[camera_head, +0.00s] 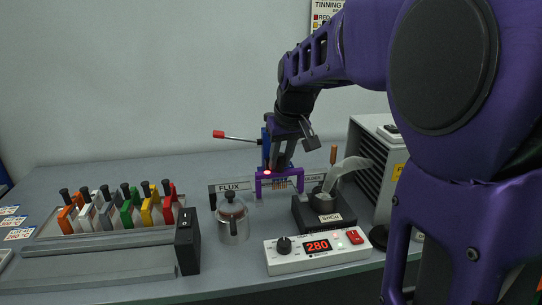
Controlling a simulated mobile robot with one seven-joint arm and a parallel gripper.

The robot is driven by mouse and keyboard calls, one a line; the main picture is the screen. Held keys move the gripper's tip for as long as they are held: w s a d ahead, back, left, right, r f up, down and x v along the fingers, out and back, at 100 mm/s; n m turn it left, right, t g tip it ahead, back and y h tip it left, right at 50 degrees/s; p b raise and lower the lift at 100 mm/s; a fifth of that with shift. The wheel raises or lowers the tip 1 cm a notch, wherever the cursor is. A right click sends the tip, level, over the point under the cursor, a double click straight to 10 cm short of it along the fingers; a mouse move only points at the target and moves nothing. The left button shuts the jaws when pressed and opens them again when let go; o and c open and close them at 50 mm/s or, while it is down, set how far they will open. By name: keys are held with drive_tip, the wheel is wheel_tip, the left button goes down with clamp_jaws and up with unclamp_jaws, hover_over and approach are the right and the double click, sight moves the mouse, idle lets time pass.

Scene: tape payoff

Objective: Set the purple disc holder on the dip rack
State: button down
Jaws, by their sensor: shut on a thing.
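The purple disc holder (262,184) is a small purple frame with copper-coloured pieces showing under its top bar. My gripper (281,166) is shut on its top from above, over the back middle of the bench. A blue upright (265,148) with a red-knobbed lever (219,134) stands behind my gripper. This appears to be the dip rack, partly hidden by my gripper and the holder. I cannot tell whether the holder touches it.
A controller reading 280 (317,250) is in front. Several coloured holders (127,214) stand in a rack at left. A vented box (371,158) stands right.

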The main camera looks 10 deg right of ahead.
drive_tip(key=shift+f, duration=0.2)
drive_tip(key=c, duration=0.6)
unclamp_jaws()
drive_tip(key=o, duration=0.6)
drive_tip(key=shift+c, duration=0.2)
drive_tip(key=shift+r+p, duration=2.95)
drive_tip(key=shift+r, duration=0.6)
drive_tip(key=shift+f, duration=0.1)
